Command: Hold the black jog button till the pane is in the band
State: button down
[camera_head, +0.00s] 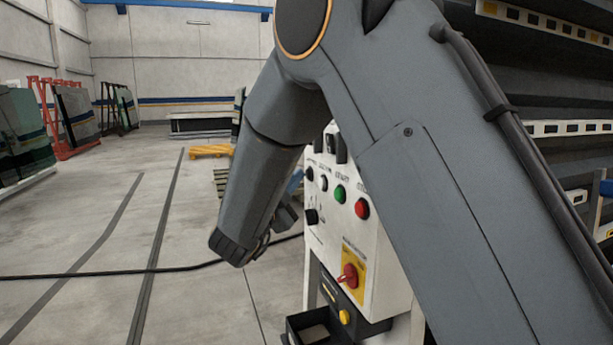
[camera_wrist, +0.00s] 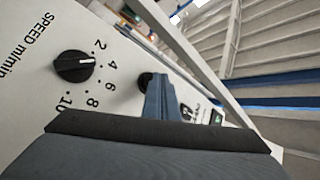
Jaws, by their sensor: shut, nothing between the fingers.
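The black jog button (camera_head: 310,174) is at the upper left of the white control panel (camera_head: 385,262) in the head view. In the wrist view a black button (camera_wrist: 145,79), which looks like the same one, shows just left of my fingertips. My gripper (camera_wrist: 160,78) is shut, with nothing seen between its fingers. Its fingers overlap the button's right edge in the picture; I cannot tell whether they touch it. In the head view the bluish fingertips (camera_head: 296,181) show beside the panel's left edge, close to the button. I cannot make out the pane or the band in either view.
A black speed knob (camera_wrist: 75,66) is left of the button in the wrist view. White (camera_head: 323,182), green (camera_head: 340,194) and red (camera_head: 362,208) buttons line the panel. A red rotary switch (camera_head: 348,277) sits lower. A black cable (camera_head: 110,273) crosses the open floor at left.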

jog(key=shift+s+a, duration=0.2)
jog(key=shift+a, duration=0.4)
jog(key=a, duration=0.2)
jog(key=s+a, duration=0.1)
jog(key=a, duration=0.1)
jog(key=shift+s+a, duration=0.2)
jog(key=shift+a, duration=0.2)
jog(key=shift+d, duration=0.1)
